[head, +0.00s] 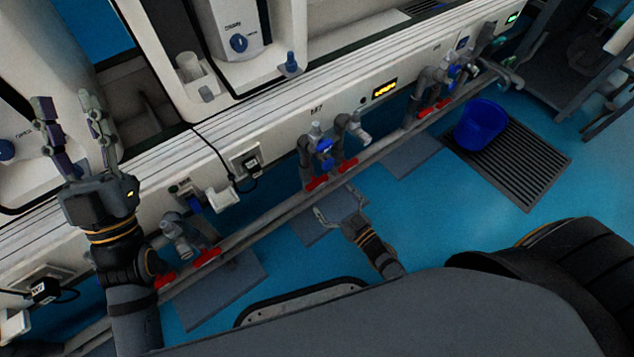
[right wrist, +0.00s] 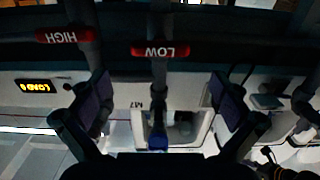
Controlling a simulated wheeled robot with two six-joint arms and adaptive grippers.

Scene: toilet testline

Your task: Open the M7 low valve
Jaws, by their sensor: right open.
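The M7 low valve's red handle (head: 317,183) is on the left of the red pair below the M7 label (head: 316,108). In the right wrist view, which is upside down, the red handle marked LOW (right wrist: 160,51) lies crosswise on its grey pipe. My right gripper (head: 335,201) is open and empty, just below this handle in the head view. In the right wrist view the handle shows beyond the gap between my right fingers (right wrist: 160,95), with no contact visible. My left gripper (head: 66,103) is open and empty, raised at the far left.
The red HIGH handle (head: 347,165) sits close beside the low one; it also shows in the right wrist view (right wrist: 62,36). A grey rail (head: 270,213) runs along the bench front. A blue bucket (head: 481,124) stands at the right.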

